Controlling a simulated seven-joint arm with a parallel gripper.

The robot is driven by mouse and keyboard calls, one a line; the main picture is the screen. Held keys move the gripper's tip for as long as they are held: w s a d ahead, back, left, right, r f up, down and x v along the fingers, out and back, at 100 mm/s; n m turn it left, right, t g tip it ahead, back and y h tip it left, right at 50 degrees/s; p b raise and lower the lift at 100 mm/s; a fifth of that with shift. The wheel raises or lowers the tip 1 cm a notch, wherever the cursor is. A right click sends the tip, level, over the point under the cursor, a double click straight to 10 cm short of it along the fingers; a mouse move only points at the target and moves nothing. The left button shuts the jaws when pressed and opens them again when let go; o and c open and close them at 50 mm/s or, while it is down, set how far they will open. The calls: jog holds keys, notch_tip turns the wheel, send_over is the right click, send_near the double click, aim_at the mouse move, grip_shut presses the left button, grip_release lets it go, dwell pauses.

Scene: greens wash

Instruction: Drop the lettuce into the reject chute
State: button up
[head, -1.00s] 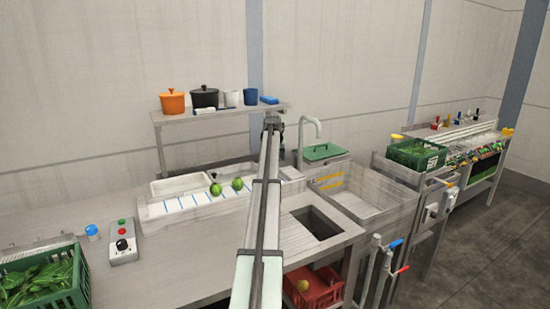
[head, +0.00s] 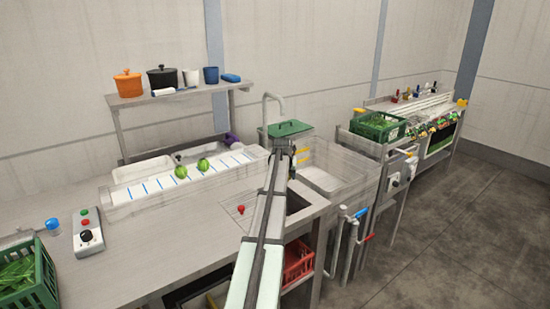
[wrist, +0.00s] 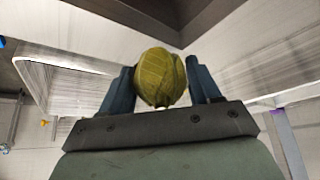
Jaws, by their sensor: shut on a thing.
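A yellow-green lettuce (wrist: 160,80) sits between the two blue fingers of my gripper (wrist: 162,92) in the wrist view, and the gripper is shut on it. In the head view my arm reaches out over the counter, and its far end (head: 283,150) is near the sink; the held lettuce cannot be made out there. A square dark opening in the counter, which looks like the reject chute (head: 298,202), lies right of my arm, partly hidden by it. Two green heads (head: 180,171) (head: 203,164) lie on the white, blue-striped strip (head: 150,186).
A wash sink (head: 325,180) with a tap and a green board (head: 290,128) stands beyond the opening. A shelf (head: 180,94) with pots stands behind. A red knob (head: 240,210) is left of my arm. A control box (head: 88,232) and green crate (head: 42,277) are at left.

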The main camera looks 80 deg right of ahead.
jog(key=a+f+n+t, duration=0.1)
jog(key=a+f+n, duration=0.1)
jog(key=a, duration=0.6)
jog(key=shift+w+d+f, duration=0.1)
jog(key=shift+d+f, duration=0.05)
jog(key=shift+f, duration=1.3)
jog(key=shift+w+d+f, duration=0.1)
jog(key=shift+f, duration=1.35)
jog(key=o, duration=1.2)
jog(key=shift+c, duration=0.2)
jog(key=v, duration=1.4)
jog(key=shift+d, duration=0.1)
